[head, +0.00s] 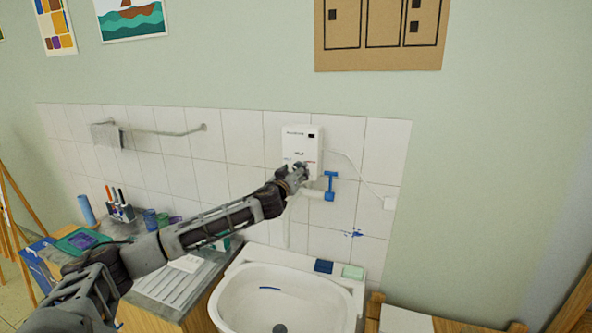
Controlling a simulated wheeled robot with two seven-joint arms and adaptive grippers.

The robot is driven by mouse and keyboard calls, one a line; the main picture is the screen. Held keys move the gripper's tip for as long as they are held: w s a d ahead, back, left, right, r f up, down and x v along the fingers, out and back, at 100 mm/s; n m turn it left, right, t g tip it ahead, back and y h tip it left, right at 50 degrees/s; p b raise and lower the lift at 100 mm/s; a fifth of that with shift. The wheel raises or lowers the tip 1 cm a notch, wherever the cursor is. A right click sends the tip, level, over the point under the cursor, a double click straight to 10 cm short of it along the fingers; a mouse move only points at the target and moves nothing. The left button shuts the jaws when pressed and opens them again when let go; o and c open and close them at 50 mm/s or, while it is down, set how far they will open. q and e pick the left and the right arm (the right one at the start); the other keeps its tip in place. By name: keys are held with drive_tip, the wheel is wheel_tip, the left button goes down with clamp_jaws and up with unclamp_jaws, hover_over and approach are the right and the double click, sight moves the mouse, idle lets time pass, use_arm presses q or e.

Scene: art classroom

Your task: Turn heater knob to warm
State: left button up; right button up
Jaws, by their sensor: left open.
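The white heater (299,141) hangs on the tiled wall above the sink. Small print shows on its front, too fine to read. My left gripper (301,171) is at the lower front of the heater, open, at the end of the arm reaching in from the left. It covers the lower part of the front, so the knob is hidden and its setting cannot be told. I cannot tell whether the fingers touch the knob. My right gripper is not in view.
A blue-handled tap (330,186) sticks out just right of my gripper, below the heater. The white sink (230,303) is underneath, with a blue sponge (323,267) and a green one (352,272) on its back rim. Cups and brushes (115,197) stand left on the counter.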

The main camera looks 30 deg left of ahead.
use_arm(q)
drive_tip(key=shift+w, duration=0.45)
drive_tip(key=shift+c, duration=0.3)
drive_tip(key=c, duration=1)
